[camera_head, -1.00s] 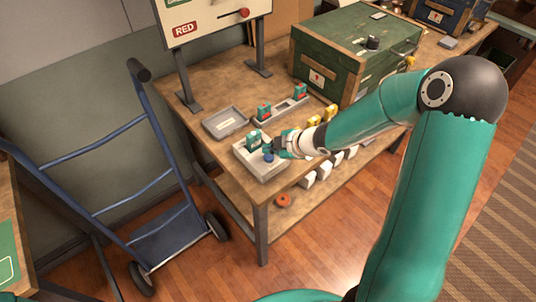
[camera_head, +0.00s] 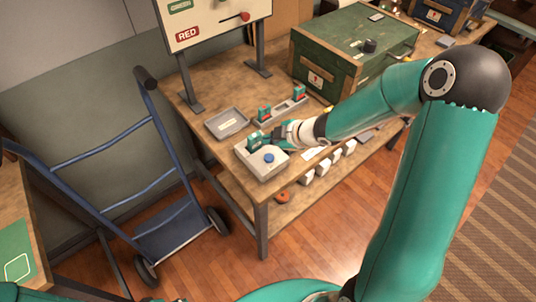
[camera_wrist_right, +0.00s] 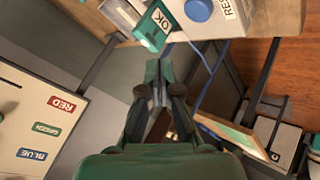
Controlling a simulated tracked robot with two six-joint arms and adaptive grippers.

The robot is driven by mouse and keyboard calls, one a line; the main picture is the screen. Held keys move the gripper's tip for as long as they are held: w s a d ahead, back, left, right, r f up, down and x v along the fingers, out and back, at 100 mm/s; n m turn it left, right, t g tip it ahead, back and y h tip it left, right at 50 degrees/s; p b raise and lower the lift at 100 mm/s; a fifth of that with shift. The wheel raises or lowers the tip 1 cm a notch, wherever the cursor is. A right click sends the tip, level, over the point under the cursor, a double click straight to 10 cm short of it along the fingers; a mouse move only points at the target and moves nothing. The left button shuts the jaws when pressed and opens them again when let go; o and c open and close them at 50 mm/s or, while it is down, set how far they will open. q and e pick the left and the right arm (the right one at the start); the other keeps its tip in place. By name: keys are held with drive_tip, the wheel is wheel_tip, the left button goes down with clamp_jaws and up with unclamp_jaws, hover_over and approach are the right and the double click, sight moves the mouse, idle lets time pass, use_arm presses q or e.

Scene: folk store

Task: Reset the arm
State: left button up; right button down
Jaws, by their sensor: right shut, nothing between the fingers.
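My right arm reaches in from the right in the head view. Its gripper (camera_head: 276,137) is near the back edge of a pale grey box (camera_head: 262,170) on the workbench. The box carries a round blue button (camera_head: 269,158) and a teal block (camera_head: 254,143). In the wrist view my right gripper (camera_wrist_right: 158,72) is shut and empty, with its fingertips apart from the teal block (camera_wrist_right: 154,27) marked OK. The blue button (camera_wrist_right: 198,9) and part of a label show beyond, cut by the frame edge. My left gripper is not in view.
A grey tray (camera_head: 226,123) and a rack with teal and red pieces (camera_head: 282,110) lie behind the box. A green chest (camera_head: 345,60) stands at the back right. A sign board (camera_head: 215,20) rises behind the bench (camera_head: 185,103). A blue hand truck (camera_head: 150,160) stands left.

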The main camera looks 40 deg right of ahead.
drive_tip(key=shift+a, duration=0.1)
idle(0.6)
drive_tip(key=shift+n+g+y, duration=0.4)
drive_tip(key=shift+g+y, duration=0.3)
drive_tip(key=a+f, duration=0.1)
drive_tip(key=a, duration=0.1)
drive_tip(key=a+f, duration=0.3)
drive_tip(key=a, duration=0.1)
drive_tip(key=shift+s+a+f, duration=0.1)
drive_tip(key=shift+s+f, duration=0.3)
drive_tip(key=s+a+f+m+g+y, duration=0.1)
drive_tip(key=s+a+f+m+g, duration=0.15)
drive_tip(key=s+a+f, duration=0.4)
drive_tip(key=s+a+f+m+g, duration=0.2)
drive_tip(key=s+a+f+m, duration=0.1)
drive_tip(key=s+f+m, duration=0.2)
drive_tip(key=s+a+f+m+g+h, duration=0.1)
drive_tip(key=s+a+f+m+g, duration=0.1)
drive_tip(key=s+f+m, duration=0.3)
drive_tip(key=s+a+m, duration=0.1)
drive_tip(key=s+m, duration=0.1)
drive_tip(key=shift+a+m, duration=0.25)
drive_tip(key=shift+m, duration=0.1)
